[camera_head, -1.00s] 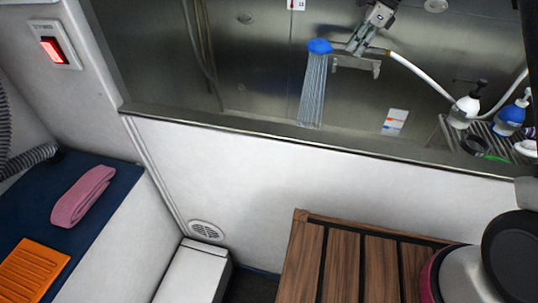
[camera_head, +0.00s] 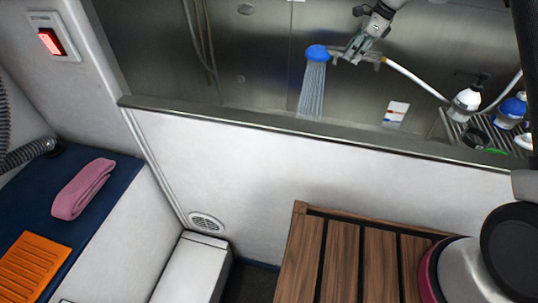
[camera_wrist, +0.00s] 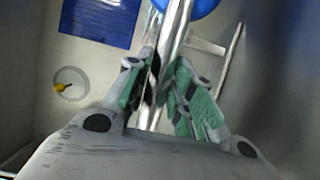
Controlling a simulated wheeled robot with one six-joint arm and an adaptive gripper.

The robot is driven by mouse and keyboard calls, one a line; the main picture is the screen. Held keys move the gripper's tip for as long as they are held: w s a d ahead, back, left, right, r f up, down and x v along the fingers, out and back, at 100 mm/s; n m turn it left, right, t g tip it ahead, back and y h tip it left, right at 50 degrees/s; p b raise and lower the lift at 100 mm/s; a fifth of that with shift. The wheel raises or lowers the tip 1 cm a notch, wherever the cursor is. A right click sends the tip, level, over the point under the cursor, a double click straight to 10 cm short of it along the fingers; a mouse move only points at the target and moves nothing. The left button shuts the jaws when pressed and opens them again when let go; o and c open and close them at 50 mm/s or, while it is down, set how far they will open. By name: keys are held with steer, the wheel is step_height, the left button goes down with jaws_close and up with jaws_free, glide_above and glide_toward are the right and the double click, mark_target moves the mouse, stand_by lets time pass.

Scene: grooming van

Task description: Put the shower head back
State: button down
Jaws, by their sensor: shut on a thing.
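The shower head (camera_head: 317,52) has a blue face, and water sprays down from it inside the metal tub. My gripper (camera_head: 354,48) is shut on its handle, just right of the blue head. In the wrist view, the green-padded fingers of my gripper (camera_wrist: 160,88) stand on both sides of the chrome handle (camera_wrist: 172,48), and the blue shower head (camera_wrist: 190,6) is cut off at the top edge. A white hose (camera_head: 415,78) runs from the handle to the right. A pale bar shape on the wall (camera_wrist: 228,62) shows right of the handle; I cannot tell whether it is the holder.
The tub's front rim (camera_head: 300,128) crosses below the gripper. Bottles (camera_head: 467,100) stand on a rack at the right. A slatted wooden top (camera_head: 340,255) is in front. A pink towel (camera_head: 83,188) and orange mat (camera_head: 34,262) lie at the left. A red switch (camera_head: 50,42) is lit.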

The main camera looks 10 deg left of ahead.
steer(key=shift+f, duration=0.1)
steer(key=c, duration=1.1)
jaws_free()
steer(key=shift+c, duration=0.2)
steer(key=v, duration=0.7)
steer(key=shift+d+r, duration=0.1)
steer(key=shift+r, duration=0.2)
steer(key=shift+s, duration=0.1)
